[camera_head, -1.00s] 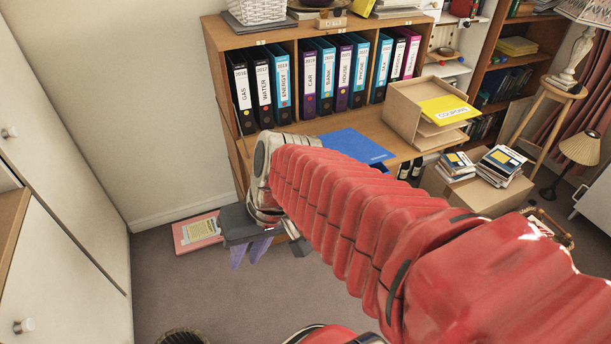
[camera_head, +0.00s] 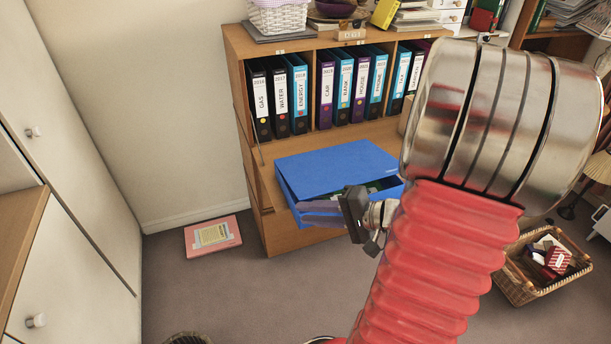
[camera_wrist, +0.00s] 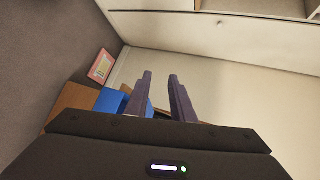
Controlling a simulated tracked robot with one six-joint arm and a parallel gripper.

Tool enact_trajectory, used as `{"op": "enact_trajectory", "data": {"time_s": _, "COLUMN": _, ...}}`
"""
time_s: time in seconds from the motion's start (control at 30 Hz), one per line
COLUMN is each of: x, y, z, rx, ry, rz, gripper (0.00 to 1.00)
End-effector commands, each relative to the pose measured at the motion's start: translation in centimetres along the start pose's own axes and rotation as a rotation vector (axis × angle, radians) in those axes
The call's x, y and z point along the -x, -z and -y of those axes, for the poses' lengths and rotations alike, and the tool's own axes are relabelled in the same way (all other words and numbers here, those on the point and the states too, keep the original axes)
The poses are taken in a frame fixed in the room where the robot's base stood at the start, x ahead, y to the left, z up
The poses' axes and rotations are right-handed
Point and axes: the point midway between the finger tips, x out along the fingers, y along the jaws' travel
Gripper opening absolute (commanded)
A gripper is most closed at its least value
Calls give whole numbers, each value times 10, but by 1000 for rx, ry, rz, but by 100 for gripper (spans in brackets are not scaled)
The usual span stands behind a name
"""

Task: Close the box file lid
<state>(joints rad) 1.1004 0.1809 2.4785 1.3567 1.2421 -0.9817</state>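The blue box file (camera_head: 335,168) lies on the wooden bureau's pull-out surface. Its lid is partly open: the front edge is raised, and a dark gap shows green contents (camera_head: 372,187). My gripper (camera_head: 308,213) is at the front of the box file, its purple fingers pointing left across the front face near the gap. Contact cannot be told. In the wrist view my gripper (camera_wrist: 160,75) is open, with nothing visible between the fingers. There, part of the blue box file (camera_wrist: 110,101) shows to the left, behind the gripper body. My arm hides the right part of the bureau.
The bureau (camera_head: 262,160) holds a row of labelled binders (camera_head: 330,90) behind the box file. A pink folder (camera_head: 213,236) lies on the floor to the left. A wicker basket (camera_head: 520,285) stands at right. The carpet in front is mostly clear.

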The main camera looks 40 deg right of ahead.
Motion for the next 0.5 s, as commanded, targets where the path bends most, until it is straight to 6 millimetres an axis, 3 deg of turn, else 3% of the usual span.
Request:
{"op": "enact_trajectory", "data": {"time_s": 0.1, "x": 24, "y": 40, "z": -19, "rx": -66, "ry": 86, "rz": -141, "gripper": 22}}
{"op": "enact_trajectory", "data": {"time_s": 0.23, "x": 50, "y": 74, "z": -37, "rx": -109, "ry": 155, "rz": -279, "gripper": 22}}
{"op": "enact_trajectory", "data": {"time_s": 0.33, "x": 65, "y": 89, "z": -47, "rx": -126, "ry": 184, "rz": -350, "gripper": 22}}
{"op": "enact_trajectory", "data": {"time_s": 0.5, "x": 73, "y": 97, "z": -52, "rx": -133, "ry": 199, "rz": -389, "gripper": 22}}
